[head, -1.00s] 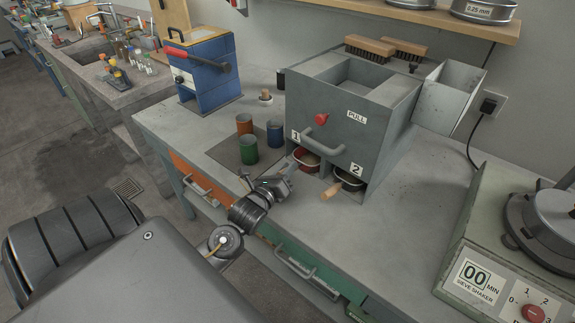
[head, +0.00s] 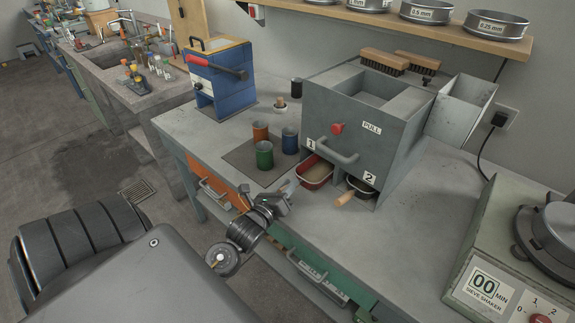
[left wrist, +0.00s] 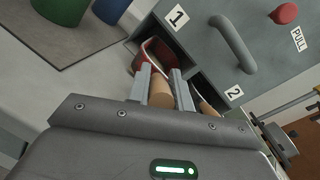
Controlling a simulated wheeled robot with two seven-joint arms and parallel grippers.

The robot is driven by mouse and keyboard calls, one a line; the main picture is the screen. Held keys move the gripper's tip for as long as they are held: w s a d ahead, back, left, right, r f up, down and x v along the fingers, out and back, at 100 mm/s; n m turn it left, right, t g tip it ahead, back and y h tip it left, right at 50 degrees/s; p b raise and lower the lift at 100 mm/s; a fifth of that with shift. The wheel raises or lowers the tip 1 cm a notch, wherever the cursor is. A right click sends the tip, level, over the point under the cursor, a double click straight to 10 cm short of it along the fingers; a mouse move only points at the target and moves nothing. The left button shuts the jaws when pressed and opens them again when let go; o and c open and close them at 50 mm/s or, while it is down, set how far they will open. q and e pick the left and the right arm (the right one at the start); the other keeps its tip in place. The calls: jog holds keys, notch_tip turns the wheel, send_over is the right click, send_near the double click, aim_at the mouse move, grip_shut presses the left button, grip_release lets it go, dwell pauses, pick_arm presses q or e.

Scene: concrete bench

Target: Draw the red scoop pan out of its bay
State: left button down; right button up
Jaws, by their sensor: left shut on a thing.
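My left gripper (head: 289,187) is in front of the pan, low over the bench edge. In the left wrist view, its fingers (left wrist: 161,84) are shut on the pan's wooden handle (left wrist: 160,98). How much of the pan is still inside the bay is hidden. My right gripper is not in view.
A black pan (head: 359,187) with a wooden handle (head: 345,198) sits in bay 2, close on the right. The sieve shaker (head: 490,270) is at the right; bare bench lies between.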

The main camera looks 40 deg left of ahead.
pick_arm(q)
jog(key=c, duration=1.2)
grip_release()
jog(key=shift+o, duration=0.2)
jog(key=s+d+b, duration=0.1)
jog(key=s, duration=0.9)
jog(key=shift+s+d+b, duration=0.2)
jog(key=shift+s+b, duration=0.1)
jog(key=shift+s, duration=0.05)
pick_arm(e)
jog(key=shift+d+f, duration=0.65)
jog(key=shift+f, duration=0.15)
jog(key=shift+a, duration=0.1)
